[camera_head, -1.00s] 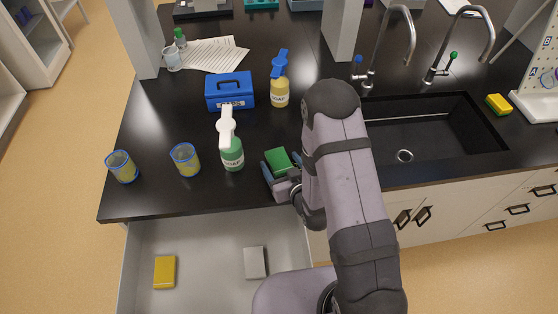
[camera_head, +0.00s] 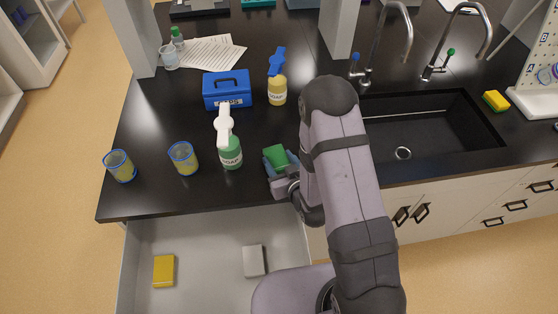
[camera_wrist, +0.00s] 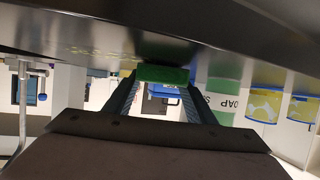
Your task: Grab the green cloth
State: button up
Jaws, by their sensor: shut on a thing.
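The green cloth (camera_head: 275,155) is a small green block-like piece at the front of the black benchtop, right of the green soap bottle. My gripper (camera_head: 277,163) reaches it from the front and is shut on it. In the wrist view, the cloth (camera_wrist: 163,74) sits between the two fingertips of my gripper (camera_wrist: 162,82), touching both. Its lower part is hidden by the fingers in the head view. I cannot tell whether it is clear of the bench.
The green soap bottle (camera_head: 231,153) stands close left of my gripper. Two blue-rimmed beakers (camera_head: 184,158) (camera_head: 120,166), a yellow soap bottle (camera_head: 277,91) and a blue box (camera_head: 227,90) stand nearby. The sink (camera_head: 430,130) lies right. An open drawer (camera_head: 205,245) is below.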

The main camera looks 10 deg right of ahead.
aim_at(279, 162)
notch_tip(279, 162, up, 10)
jog(key=p, duration=0.1)
jog(key=shift+f, duration=0.15)
dwell(0.5)
